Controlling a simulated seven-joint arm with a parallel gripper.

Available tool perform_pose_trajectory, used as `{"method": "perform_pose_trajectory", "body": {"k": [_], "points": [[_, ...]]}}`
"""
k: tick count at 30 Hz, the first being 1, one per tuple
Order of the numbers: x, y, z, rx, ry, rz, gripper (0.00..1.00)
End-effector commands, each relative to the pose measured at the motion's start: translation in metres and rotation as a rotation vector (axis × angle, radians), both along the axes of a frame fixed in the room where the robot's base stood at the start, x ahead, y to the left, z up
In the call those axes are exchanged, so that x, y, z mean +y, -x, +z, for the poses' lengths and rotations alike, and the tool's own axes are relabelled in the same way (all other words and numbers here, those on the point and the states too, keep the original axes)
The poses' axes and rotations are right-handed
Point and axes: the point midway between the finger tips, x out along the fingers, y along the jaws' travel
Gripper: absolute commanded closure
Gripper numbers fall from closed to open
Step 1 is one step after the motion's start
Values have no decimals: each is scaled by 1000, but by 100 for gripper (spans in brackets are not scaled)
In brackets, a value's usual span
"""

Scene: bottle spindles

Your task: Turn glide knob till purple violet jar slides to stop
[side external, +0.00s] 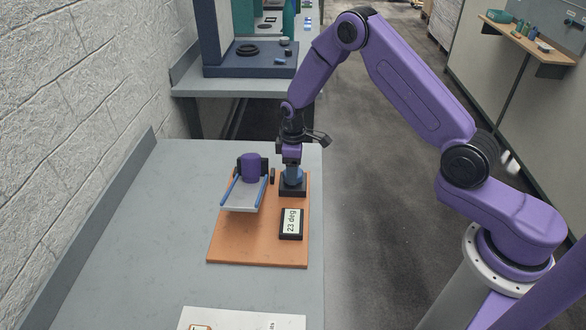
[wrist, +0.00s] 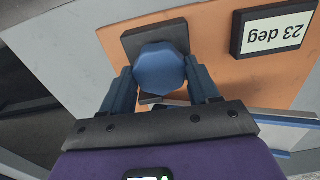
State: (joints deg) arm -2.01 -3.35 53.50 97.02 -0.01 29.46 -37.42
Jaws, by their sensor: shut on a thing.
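The purple violet jar (side external: 251,168) stands upright at the upper, far end of a pale tilted slide (side external: 244,195) with blue side rails. Dark brackets flank the jar. The blue glide knob (wrist: 160,70) sits on a dark square base, which shows in the side view (side external: 292,190). My gripper (side external: 292,168) points down over the knob. In the wrist view my gripper (wrist: 163,88) has its two fingers on either side of the knob, shut on it.
An orange board (side external: 255,248) carries the slide, knob and display on a grey table (side external: 130,245). A white printed sheet (side external: 240,320) lies at the near edge. A wall stands at left; the table left of the board is clear.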

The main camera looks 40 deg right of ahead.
Motion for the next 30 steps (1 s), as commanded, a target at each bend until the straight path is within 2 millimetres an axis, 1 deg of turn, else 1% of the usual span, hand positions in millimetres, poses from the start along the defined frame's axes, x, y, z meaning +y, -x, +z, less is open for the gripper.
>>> {"method": "perform_pose_trajectory", "body": {"k": [20,21,23,30], "points": [[0,0,1,1,0,0,70],[0,0,1,1,0,0,33],[0,0,1,1,-1,0,15],[0,0,0,0,0,0,15]]}}
